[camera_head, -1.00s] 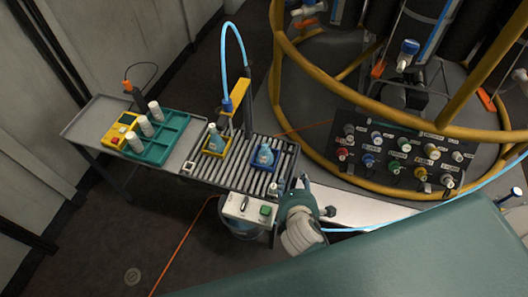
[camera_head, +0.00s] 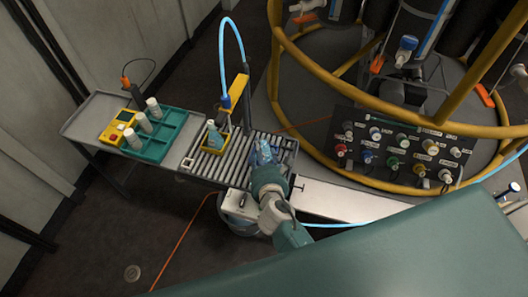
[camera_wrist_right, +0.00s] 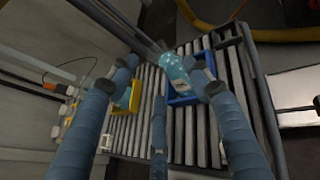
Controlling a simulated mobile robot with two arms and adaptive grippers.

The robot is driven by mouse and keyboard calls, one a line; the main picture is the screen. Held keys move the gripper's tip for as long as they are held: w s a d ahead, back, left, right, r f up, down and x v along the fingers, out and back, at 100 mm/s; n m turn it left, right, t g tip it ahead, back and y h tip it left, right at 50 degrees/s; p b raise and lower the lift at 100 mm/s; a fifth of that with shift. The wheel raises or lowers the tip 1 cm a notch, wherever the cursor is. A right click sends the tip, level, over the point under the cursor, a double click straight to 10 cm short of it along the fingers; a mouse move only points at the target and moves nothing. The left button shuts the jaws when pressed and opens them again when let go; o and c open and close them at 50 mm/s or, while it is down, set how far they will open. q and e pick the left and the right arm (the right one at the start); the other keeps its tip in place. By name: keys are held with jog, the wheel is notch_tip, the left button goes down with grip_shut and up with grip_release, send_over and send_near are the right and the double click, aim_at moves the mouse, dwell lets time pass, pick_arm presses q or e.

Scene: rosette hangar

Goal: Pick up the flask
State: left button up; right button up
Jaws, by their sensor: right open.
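A light-blue flask (camera_wrist_right: 178,68) stands in a blue square tray (camera_wrist_right: 184,98) on the roller conveyor. My right gripper (camera_wrist_right: 162,82) is open, its fingers reaching down around the flask, with one finger close to its right side; I cannot tell whether any finger touches it. In the head view the right gripper (camera_head: 264,160) largely hides this flask and its tray. A second light-blue flask (camera_head: 214,138) stands in a yellow tray (camera_head: 204,149) further left on the conveyor. My left gripper is not in view.
A yellow post (camera_head: 238,90) with a blue hose rises behind the conveyor (camera_head: 198,167). At left, a green rack (camera_head: 165,148) holds white bottles beside a yellow device (camera_head: 117,127). A connector panel (camera_head: 400,150) and yellow rails stand at right.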

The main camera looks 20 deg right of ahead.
aim_at(264, 148)
jog(key=x, duration=0.5)
jog(key=shift+d+f+b, duration=0.15)
jog(key=shift+b, duration=0.15)
